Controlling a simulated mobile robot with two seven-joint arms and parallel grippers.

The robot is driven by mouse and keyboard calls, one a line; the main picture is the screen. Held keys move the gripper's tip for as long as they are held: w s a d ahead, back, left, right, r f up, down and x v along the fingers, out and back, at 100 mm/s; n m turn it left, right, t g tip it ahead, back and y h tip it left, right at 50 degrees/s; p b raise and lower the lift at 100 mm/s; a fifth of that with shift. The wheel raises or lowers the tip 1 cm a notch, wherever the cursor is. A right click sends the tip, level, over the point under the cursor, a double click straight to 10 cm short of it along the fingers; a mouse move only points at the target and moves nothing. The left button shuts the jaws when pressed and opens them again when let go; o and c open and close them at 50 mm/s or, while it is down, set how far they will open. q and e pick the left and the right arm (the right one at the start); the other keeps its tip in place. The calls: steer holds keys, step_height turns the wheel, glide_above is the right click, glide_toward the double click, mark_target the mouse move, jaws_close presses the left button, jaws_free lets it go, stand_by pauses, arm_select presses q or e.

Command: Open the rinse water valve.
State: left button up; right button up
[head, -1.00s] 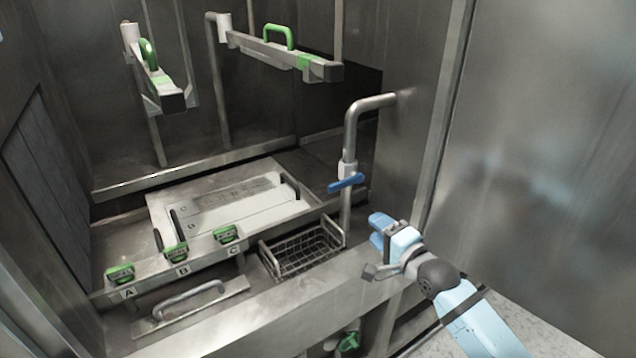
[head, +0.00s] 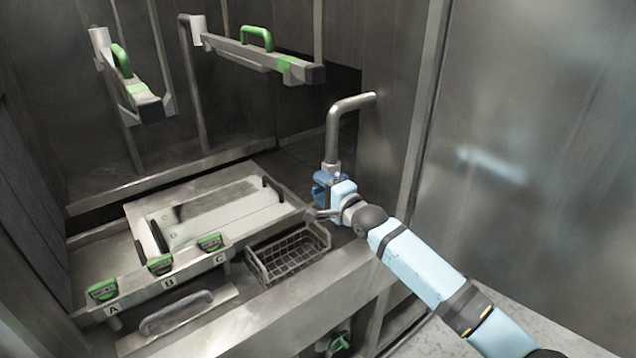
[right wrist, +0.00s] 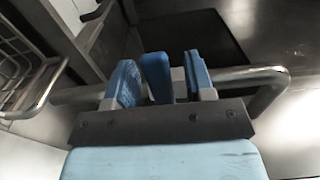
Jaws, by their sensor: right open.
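The rinse pipe (head: 334,135) comes out of the right wall and bends down to a valve. In the head view the valve's blue lever is mostly hidden by my right gripper (head: 324,195). In the right wrist view the blue lever handle (right wrist: 157,77) stands between the two blue fingers of my right gripper (right wrist: 160,64). The fingers are open, with a gap on each side of the handle. The pipe also shows behind the fingers in the right wrist view (right wrist: 240,76). My left gripper is out of view.
A wire basket (head: 290,258) stands just left of the gripper. A green valve (head: 340,342) sits low under the ledge. A steel panel (head: 540,150) stands at the right.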

steer(key=shift+x, duration=0.95)
steer(key=shift+c, duration=0.2)
jaws_close()
steer(key=shift+f, duration=0.1)
